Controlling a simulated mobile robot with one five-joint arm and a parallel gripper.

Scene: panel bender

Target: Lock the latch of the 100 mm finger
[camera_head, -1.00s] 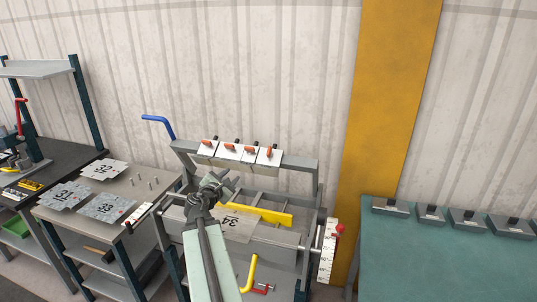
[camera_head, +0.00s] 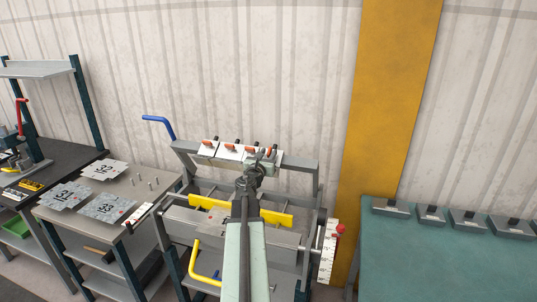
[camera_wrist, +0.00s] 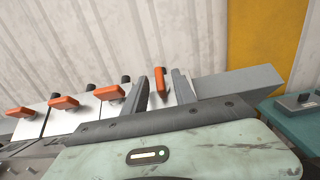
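Several white fingers sit in a row on the bender's upper beam (camera_head: 303,164), each with an orange latch. No size marks are legible, so I cannot tell which finger is the 100 mm one. My gripper (camera_wrist: 161,92) is open at the rightmost finger. Its two jaws stand either side of that finger's latch (camera_wrist: 160,81), with gaps showing in the wrist view. This latch stands nearly upright in the wrist view. The other latches, such as the neighbouring one (camera_wrist: 109,92), lie nearly flat and sideways. In the head view my gripper partly covers the rightmost finger.
A yellow bar (camera_head: 211,204) crosses the bender below the beam. A yellow handle (camera_head: 196,262) hangs at its front, and a blue lever (camera_head: 158,121) rises at the left. Numbered plates (camera_head: 104,169) lie on the left table. A green table (camera_head: 450,260) stands to the right.

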